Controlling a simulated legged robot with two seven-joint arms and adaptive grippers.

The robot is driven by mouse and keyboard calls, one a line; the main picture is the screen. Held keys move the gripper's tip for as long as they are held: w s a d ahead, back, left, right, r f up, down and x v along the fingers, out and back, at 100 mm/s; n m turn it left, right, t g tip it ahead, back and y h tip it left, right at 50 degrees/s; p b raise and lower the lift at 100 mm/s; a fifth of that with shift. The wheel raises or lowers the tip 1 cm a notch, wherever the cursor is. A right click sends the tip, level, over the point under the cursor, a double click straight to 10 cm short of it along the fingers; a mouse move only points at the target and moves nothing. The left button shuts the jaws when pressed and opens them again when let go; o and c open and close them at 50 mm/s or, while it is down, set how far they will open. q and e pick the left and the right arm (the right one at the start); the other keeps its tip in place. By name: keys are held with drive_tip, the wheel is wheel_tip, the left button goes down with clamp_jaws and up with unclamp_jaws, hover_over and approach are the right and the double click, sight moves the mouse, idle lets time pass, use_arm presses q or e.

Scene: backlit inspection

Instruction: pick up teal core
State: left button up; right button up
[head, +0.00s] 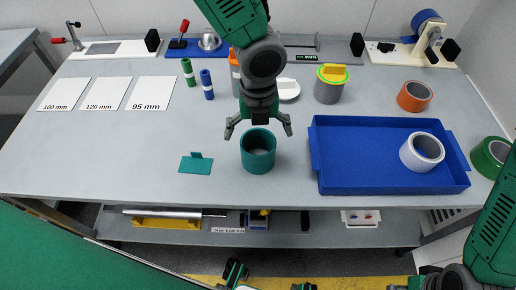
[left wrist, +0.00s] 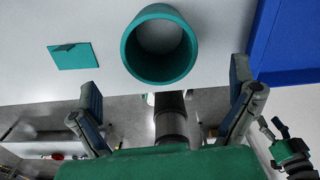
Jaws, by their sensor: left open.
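The teal core (head: 258,164) is a short, open-topped ring standing upright on the grey table, near its front edge. It also shows near the top middle of the left wrist view (left wrist: 134,62). My left gripper (head: 259,131) hangs from above with its fingers spread wide over the core. It is open and empty, and its fingers appear apart from the core. In the left wrist view the two fingers stand at lower left and right, with the core beyond and between them. My right arm (head: 488,236) is at the lower right; its jaw state is unclear.
A blue tray (head: 345,178) holding a white roll (head: 422,151) is right of the core. A flat teal piece with a tab (head: 196,165) lies to the left. The left front table is clear.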

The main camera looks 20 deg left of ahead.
use_arm(q)
drive_tip(key=f, duration=0.7)
drive_tip(key=shift+w+f, duration=0.35)
drive_tip(key=shift+w, duration=0.05)
drive_tip(key=shift+a, duration=0.1)
drive_tip(key=shift+c, duration=0.5)
drive_tip(key=c, duration=1.1)
